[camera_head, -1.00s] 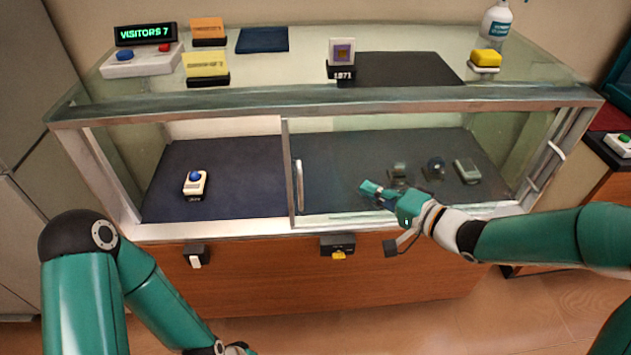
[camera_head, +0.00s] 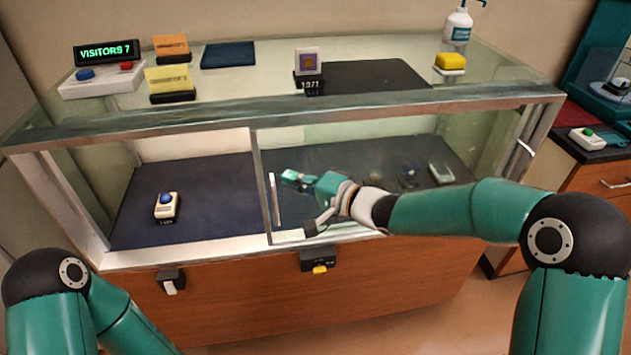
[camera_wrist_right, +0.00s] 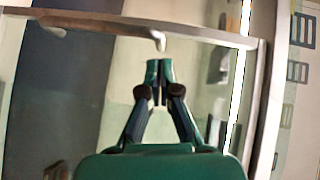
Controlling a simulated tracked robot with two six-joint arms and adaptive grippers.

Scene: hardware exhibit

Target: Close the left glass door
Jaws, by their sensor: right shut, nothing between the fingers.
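The glass display case has its left front bay open. A glass door pane (camera_head: 340,160) covers the right bay. Its metal left edge (camera_head: 261,185) stands near the middle, with a pale vertical handle (camera_head: 276,200) beside it. Whether one pane or two overlap there, I cannot tell. My right gripper (camera_head: 288,177) is shut and empty, in front of the pane just right of the handle. In the right wrist view its fingertips (camera_wrist_right: 160,70) point at the handle (camera_wrist_right: 150,36), with a small gap seeming to lie between them. My left gripper is out of view; only its arm shows at lower left.
A device with a blue button (camera_head: 166,206) sits in the open left bay. Several devices, including a grey one (camera_head: 441,173), lie behind the glass. A black box with a yellow part (camera_head: 319,261) and a lock-like box (camera_head: 171,280) protrude from the wooden front below.

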